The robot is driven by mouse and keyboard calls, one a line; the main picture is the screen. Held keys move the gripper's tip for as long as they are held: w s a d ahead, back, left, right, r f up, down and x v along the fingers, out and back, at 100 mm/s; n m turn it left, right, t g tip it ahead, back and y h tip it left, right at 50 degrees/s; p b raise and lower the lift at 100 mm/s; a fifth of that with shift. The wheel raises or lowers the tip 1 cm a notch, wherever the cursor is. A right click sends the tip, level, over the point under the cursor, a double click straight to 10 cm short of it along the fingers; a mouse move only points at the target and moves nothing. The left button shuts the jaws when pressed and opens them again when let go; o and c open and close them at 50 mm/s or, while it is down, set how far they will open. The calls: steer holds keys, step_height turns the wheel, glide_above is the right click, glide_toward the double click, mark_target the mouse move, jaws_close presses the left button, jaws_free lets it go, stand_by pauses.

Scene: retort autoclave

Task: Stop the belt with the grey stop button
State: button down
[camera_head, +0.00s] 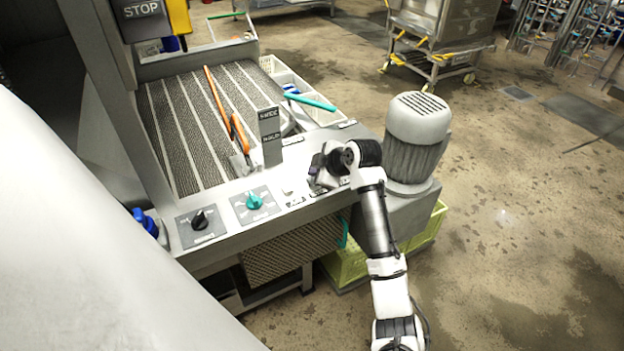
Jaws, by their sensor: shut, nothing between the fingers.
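The conveyor belt (160,120), dark with pale stripes, runs away from me behind a steel control panel (226,226). The panel carries a black rotary knob (200,220), a teal rotary knob (254,201) and a small pale button (288,191) with labels beside it. My gripper (316,180) is shut and empty, over the right part of the panel, just right of the pale button. My gripper and wrist cover that part of the panel, so I cannot make out the grey stop button or tell whether the gripper touches anything.
An upright grey label plate (270,136) stands behind the panel. Orange-handled tools (222,105) lie on the belt. A large motor (418,135) stands close right of my wrist. Open wet floor (520,230) lies right.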

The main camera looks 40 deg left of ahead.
steer(key=shift+f, duration=0.3)
steer(key=shift+f+b, duration=0.5)
steer(key=shift+f, duration=0.05)
stand_by(0.6)
steer(key=shift+r, duration=0.1)
steer(key=shift+r+p, duration=0.65)
steer(key=shift+r, duration=0.25)
steer(key=shift+r, duration=0.1)
steer(key=shift+r+p, duration=1.7)
steer(key=shift+r, duration=0.7)
